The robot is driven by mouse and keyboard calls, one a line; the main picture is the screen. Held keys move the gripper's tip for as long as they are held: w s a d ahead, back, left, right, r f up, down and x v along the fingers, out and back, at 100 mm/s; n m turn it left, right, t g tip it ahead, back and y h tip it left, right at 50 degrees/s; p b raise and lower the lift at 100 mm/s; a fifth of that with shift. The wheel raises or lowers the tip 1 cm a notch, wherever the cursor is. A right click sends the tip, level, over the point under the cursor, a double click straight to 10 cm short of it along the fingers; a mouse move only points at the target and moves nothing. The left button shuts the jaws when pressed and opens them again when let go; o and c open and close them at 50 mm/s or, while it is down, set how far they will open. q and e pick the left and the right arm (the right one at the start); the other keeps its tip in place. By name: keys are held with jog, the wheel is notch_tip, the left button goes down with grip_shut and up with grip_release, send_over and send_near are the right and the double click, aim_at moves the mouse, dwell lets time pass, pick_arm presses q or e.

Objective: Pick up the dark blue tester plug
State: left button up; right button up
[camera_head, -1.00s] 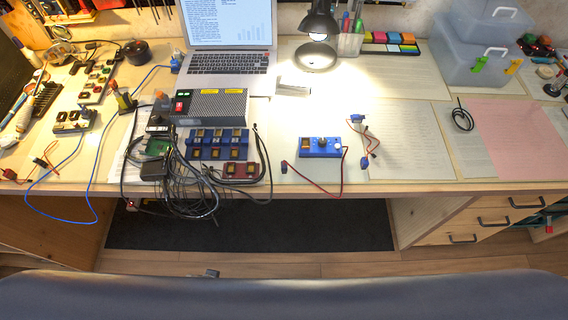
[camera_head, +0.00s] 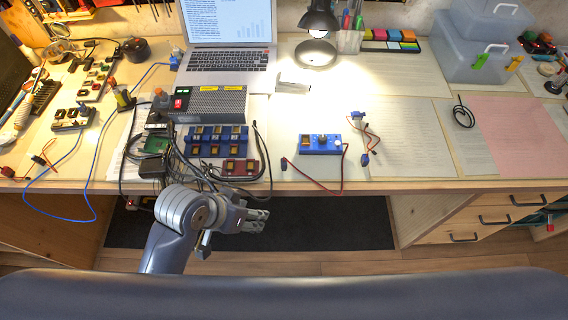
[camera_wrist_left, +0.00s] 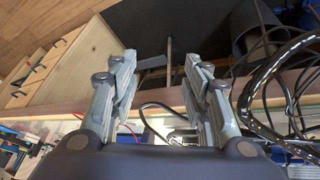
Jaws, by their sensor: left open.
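A blue tester box (camera_head: 320,144) sits near the table's front edge in the head view. A red lead loops from it to a small dark plug (camera_head: 284,163) left of the box; its exact colour is hard to tell. My left gripper (camera_head: 262,220) is in front of the table edge, below and left of the plug, touching nothing visible. In the left wrist view the left gripper (camera_wrist_left: 160,72) has its fingers spread with nothing held between them. I cannot single out the plug in that view. My right gripper is not in view.
Black cables (camera_head: 205,170) hang over the table edge near my left arm. Red (camera_head: 240,167) and blue (camera_head: 216,142) switch blocks stand left of the tester. A small blue connector with wires (camera_head: 365,159) lies to its right. Papers cover the table further right.

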pick_arm(q)
jog(key=w+d+r+m+g+h, duration=0.1)
jog(key=w+d+r+m, duration=0.1)
jog(key=d, duration=0.3)
jog(key=w+d+r+m+h, duration=0.1)
jog(key=w+d+r+m, duration=0.15)
jog(key=d, duration=0.25)
notch_tip(320, 180, up, 8)
jog(key=m+g+y, duration=0.3)
jog(key=m+y, duration=0.3)
jog(key=m, duration=0.1)
send_over(284, 161)
jog(key=f, duration=0.5)
jog(key=shift+s+a, duration=0.2)
jog(key=shift+a, duration=0.15)
jog(key=f, duration=0.5)
jog(key=shift+w+d+p, duration=0.2)
jog(key=shift+d+p, duration=0.1)
jog(key=shift+d, duration=0.05)
jog(key=c, duration=0.8)
